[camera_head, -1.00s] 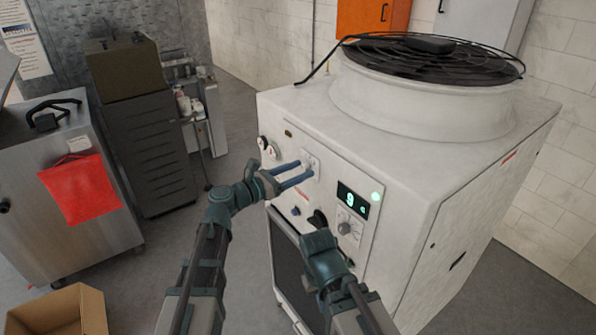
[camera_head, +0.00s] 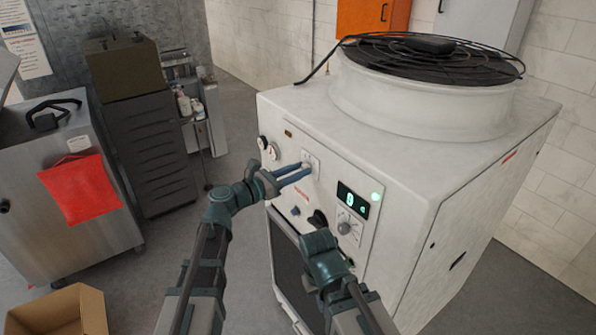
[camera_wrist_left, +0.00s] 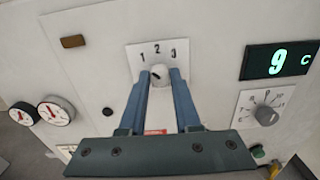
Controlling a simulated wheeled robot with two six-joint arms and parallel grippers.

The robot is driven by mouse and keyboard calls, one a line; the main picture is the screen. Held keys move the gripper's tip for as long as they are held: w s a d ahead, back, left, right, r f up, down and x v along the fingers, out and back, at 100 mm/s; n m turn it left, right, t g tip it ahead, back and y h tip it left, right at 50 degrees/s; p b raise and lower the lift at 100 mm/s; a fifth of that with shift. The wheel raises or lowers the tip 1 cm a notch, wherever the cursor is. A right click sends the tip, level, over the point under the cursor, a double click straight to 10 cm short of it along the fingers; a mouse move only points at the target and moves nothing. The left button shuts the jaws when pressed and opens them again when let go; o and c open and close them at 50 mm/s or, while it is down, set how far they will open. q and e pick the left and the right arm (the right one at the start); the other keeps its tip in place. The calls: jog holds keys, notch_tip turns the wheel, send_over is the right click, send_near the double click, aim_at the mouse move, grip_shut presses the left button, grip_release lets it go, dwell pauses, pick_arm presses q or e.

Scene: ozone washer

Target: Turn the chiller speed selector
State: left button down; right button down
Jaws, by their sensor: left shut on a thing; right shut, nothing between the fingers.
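The chiller speed selector is a small pale round knob (camera_wrist_left: 160,76) on a white plate marked 1, 2, 3 (camera_wrist_left: 170,50). A dark mark on the knob points up and left, toward the 1. The plate shows in the head view (camera_head: 312,160) on the front of the white chiller (camera_head: 400,185). My left gripper (camera_head: 305,171) is shut on the knob, its two blue fingers on either side of it in the left wrist view (camera_wrist_left: 162,80). My right gripper (camera_head: 320,242) is low before the panel, shut and empty; its fingertips are hard to make out.
Right of the selector are a green display reading 9 (camera_wrist_left: 281,60) and a numbered dial (camera_wrist_left: 266,114). Two gauges (camera_wrist_left: 55,112) lie to the left. A steel cabinet with a red cloth (camera_head: 80,188) and a cardboard box (camera_head: 62,312) stand at left.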

pick_arm(q)
jog(key=m, duration=0.4)
jog(key=shift+m, duration=2.2)
jog(key=c, duration=0.6)
grip_release()
jog(key=v, duration=1.4)
jog(key=shift+d, duration=0.1)
